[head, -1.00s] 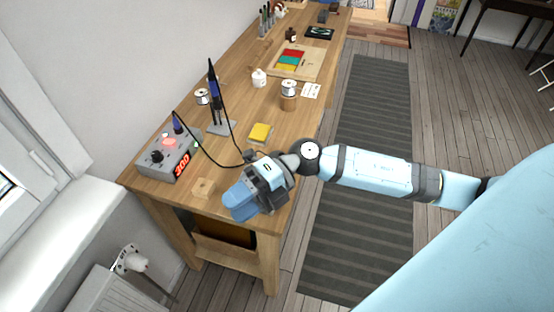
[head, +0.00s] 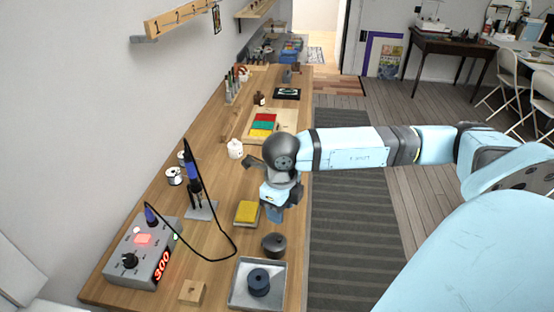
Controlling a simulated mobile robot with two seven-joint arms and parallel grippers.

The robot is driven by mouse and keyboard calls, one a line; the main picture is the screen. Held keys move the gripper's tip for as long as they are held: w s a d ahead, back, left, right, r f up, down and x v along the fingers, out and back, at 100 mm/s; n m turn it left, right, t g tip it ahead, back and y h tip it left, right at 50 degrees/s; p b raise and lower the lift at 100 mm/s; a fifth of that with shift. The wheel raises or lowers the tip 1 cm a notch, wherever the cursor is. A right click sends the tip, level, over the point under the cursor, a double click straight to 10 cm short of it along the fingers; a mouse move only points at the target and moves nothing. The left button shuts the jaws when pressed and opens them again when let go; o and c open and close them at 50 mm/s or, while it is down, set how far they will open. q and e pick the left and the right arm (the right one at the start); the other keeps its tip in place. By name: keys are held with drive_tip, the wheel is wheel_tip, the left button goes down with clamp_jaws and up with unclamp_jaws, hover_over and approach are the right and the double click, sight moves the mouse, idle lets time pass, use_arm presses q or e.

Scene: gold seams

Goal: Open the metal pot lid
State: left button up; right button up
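A small dark metal pot (head: 274,245) with a knobbed lid stands upright on the workbench. The lid appears to sit on it. My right gripper (head: 275,213) hangs above the bench just behind the pot and apart from it, with its light-blue end pointing down. Its fingers are too small and angled to show whether they are open. My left gripper is out of view.
A metal tray (head: 240,297) holding a dark blue spool (head: 258,282) lies in front of the pot. A yellow sponge (head: 246,213), a soldering station (head: 140,257) with a looping cable, and a wooden block (head: 192,292) stand left. A white jar (head: 235,149) stands farther back.

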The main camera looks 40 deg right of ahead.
sight(280, 237)
wheel_tip(280, 237, down, 11)
drive_tip(key=shift+p, duration=0.35)
clamp_jaws()
